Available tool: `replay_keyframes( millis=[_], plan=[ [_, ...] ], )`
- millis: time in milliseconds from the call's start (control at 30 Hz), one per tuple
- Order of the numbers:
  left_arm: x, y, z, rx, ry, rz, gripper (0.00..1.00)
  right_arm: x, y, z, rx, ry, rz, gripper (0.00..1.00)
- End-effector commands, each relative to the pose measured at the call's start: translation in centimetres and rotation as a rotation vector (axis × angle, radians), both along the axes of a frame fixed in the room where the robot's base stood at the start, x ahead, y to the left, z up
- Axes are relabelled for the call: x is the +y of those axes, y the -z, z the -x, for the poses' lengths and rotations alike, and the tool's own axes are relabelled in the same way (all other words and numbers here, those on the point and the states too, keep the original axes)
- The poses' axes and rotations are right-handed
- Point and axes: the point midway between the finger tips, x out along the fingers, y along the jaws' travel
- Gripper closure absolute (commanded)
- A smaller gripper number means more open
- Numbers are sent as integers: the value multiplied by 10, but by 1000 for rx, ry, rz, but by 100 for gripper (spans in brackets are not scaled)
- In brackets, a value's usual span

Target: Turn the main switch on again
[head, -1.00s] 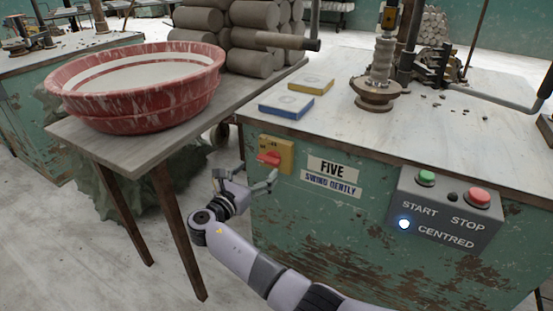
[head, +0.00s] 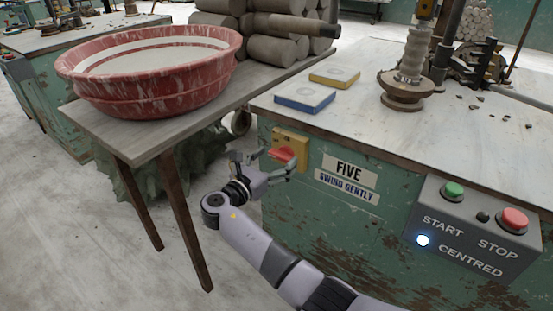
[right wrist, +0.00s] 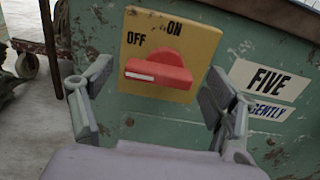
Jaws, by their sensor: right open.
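The main switch (head: 285,155) is a red knob on a yellow plate (right wrist: 203,52) on the machine's green front. In the right wrist view the knob (right wrist: 160,72) lies about level, its white mark at the left end, on the OFF side; ON is printed at the top. My right gripper (head: 277,162) is open in front of the switch. In the right wrist view its fingers (right wrist: 160,82) stand left and right of the knob, apart from it, with nothing between them that they grip. Whether the fingertips touch the plate I cannot tell. My left gripper is out of view.
A control box (head: 473,228) with a green START button (head: 453,191), a red STOP button (head: 513,219) and a lit CENTRED lamp (head: 423,240) is at the right. A table (head: 120,137) with a red basin (head: 150,85) stands at the left. A FIVE sign (head: 349,168) is beside the switch.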

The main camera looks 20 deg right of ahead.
Motion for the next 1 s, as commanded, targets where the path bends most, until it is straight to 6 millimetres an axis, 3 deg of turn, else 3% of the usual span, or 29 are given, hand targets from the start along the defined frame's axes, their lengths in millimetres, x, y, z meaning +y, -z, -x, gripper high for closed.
replay_keyframes(
  millis=[100, 800, 1000],
  plan=[
    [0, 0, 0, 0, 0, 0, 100, 0, 0, 0, 0, 0, 0, 21],
    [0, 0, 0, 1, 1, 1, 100, 0, 0, 0, 1, 0, -1, 67],
    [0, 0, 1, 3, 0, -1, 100, 0, 0, 0, -7, 0, -7, 68]
  ],
)
